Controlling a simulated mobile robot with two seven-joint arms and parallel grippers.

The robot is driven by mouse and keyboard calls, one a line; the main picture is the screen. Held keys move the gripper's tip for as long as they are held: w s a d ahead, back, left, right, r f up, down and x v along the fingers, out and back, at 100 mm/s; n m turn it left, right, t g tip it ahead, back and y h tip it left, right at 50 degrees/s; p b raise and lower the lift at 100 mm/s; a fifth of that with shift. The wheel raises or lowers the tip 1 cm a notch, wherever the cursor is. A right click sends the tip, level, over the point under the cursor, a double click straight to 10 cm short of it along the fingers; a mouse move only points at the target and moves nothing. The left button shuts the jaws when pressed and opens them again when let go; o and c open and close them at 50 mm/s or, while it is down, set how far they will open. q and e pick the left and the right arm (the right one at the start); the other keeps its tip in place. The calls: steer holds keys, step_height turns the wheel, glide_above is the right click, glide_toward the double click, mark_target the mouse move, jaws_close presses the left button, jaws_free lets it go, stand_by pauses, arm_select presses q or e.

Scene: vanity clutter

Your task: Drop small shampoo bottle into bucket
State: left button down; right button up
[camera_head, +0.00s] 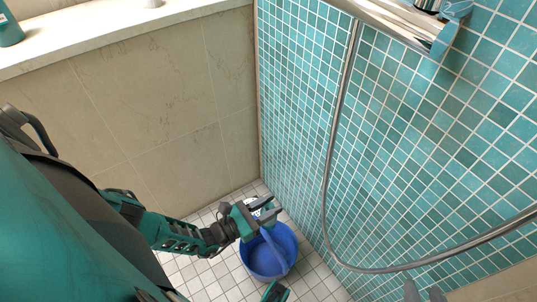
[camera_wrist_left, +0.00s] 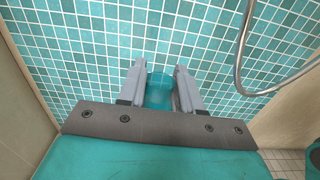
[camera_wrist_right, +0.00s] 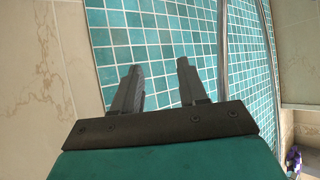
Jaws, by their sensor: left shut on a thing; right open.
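My left gripper (camera_head: 268,212) is over the blue bucket (camera_head: 288,262) on the tiled floor, seen from above in the head view. In the left wrist view, its fingers (camera_wrist_left: 160,92) are shut on a teal, see-through item (camera_wrist_left: 159,90), which looks like the small shampoo bottle. The bottle cannot be made out clearly in the head view. The gripper covers part of the bucket's far rim. My right gripper (camera_head: 425,292) shows only its fingertips at the lower edge of the head view. In the right wrist view its fingers (camera_wrist_right: 158,85) are apart and empty.
A teal tiled wall (camera_head: 420,130) stands right of the bucket, with a hanging shower hose (camera_head: 327,170) and a shelf (camera_head: 400,22) above. A beige wall (camera_head: 150,100) carries a ledge (camera_head: 100,35) with another teal bottle (camera_head: 9,28). A white item (camera_head: 254,203) shows behind the left gripper.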

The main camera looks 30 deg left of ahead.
mark_target(269, 223)
arm_select(q)
step_height(269, 223, down, 6)
steer(key=b, duration=0.3)
steer(key=shift+r, duration=0.1)
steer(key=shift+f+b, duration=0.25)
steer(key=shift+b, duration=0.1)
steer(key=shift+f, duration=0.1)
steer(key=shift+f+b, duration=0.3)
step_height(269, 223, down, 2)
steer(key=shift+f+b, duration=0.1)
steer(key=shift+b, duration=0.9)
steer(key=shift+f+b, duration=0.35)
steer(key=shift+f, duration=0.15)
steer(key=c, duration=0.8)
jaws_free()
arm_select(e)
steer(key=shift+y, duration=0.4)
steer(key=f, duration=0.1)
steer(key=a+f, duration=0.1)
steer(key=f, duration=0.2)
steer(key=shift+w+a+f, duration=0.4)
